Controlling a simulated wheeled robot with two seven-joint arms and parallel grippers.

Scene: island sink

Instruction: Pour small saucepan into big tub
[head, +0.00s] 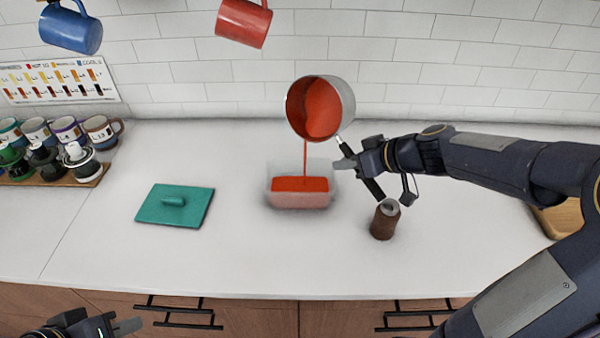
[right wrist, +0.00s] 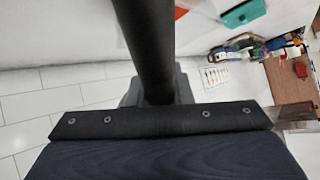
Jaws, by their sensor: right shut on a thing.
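The small saucepan (head: 346,100) is silver outside and tilted steeply, its mouth facing left and toward me. Red-orange sauce (head: 322,107) lies inside it, and a thin stream (head: 305,155) falls from its lower rim into the big tub (head: 300,202). The tub is clear, stands on the counter and holds a layer of red sauce. My right gripper (head: 350,157) is shut on the saucepan's black handle, which also fills the middle of the right wrist view (right wrist: 152,45). My left gripper (head: 105,328) is partly cut off at the lower left; its opening is unclear.
A teal lid (head: 173,205) lies left of the tub. A brown jar (head: 384,220) stands under my right gripper. Several mugs (head: 100,130) and bottles stand on the left; blue (head: 70,30) and red (head: 243,22) mugs hang above. A wooden board (head: 560,218) lies right.

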